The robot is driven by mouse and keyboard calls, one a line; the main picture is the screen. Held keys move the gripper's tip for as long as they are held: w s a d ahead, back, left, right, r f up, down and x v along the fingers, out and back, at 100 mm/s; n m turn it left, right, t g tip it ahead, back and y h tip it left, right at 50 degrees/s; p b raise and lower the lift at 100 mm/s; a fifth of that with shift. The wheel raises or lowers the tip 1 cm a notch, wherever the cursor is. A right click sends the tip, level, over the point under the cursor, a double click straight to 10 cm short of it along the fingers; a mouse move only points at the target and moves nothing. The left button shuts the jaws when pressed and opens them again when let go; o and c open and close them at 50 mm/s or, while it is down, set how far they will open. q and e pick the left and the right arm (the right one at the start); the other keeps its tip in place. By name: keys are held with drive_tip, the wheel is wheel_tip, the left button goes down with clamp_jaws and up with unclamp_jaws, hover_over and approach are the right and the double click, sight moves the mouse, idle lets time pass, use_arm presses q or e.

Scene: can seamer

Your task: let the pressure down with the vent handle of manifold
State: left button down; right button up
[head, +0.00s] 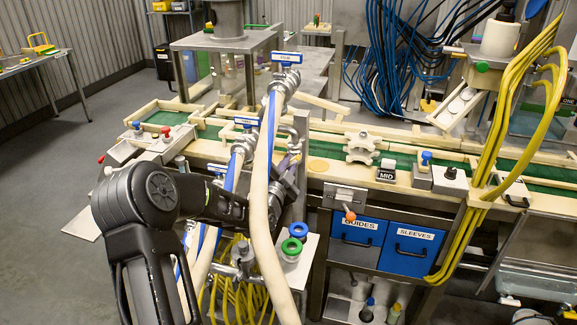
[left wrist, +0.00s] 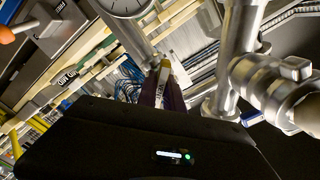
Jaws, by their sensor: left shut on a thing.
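The manifold (head: 284,85) is a set of steel pipes and valves with blue-striped, cream hoses and blue-labelled handles, in the middle of the head view. My left arm reaches in from the left behind the hoses. My left gripper (head: 290,162) is at the manifold's right side, partly hidden by hose and pipe. In the left wrist view its dark purple fingers (left wrist: 161,92) are shut on a slim handle with a yellow end and pale label (left wrist: 164,72), apparently the vent handle; its lettering is not readable. A round gauge (left wrist: 126,5) sits above the fingers. My right gripper is not in view.
Steel valve pipework (left wrist: 265,75) stands close to the right of the fingers in the left wrist view. The conveyor (head: 330,143) runs behind the manifold. Blue drawers (head: 355,238) and hanging yellow hoses (head: 500,130) are to the right. Open floor (head: 40,150) lies at left.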

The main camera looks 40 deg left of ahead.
use_arm(q)
drive_tip(key=m+b, duration=0.6)
drive_tip(key=b, duration=0.5)
drive_tip(key=shift+f, duration=0.2)
drive_tip(key=shift+r+m+b, duration=0.2)
drive_tip(key=shift+m+b, duration=1.1)
drive_tip(key=shift+b, duration=0.05)
drive_tip(key=c, duration=1.5)
unclamp_jaws()
drive_tip(key=shift+r, duration=0.1)
drive_tip(key=shift+s, duration=0.15)
drive_tip(key=b+v, duration=0.1)
drive_tip(key=v, duration=0.6)
drive_tip(key=shift+s+d+b, duration=0.15)
drive_tip(key=shift+s+b, duration=0.1)
drive_tip(key=shift+b, duration=0.1)
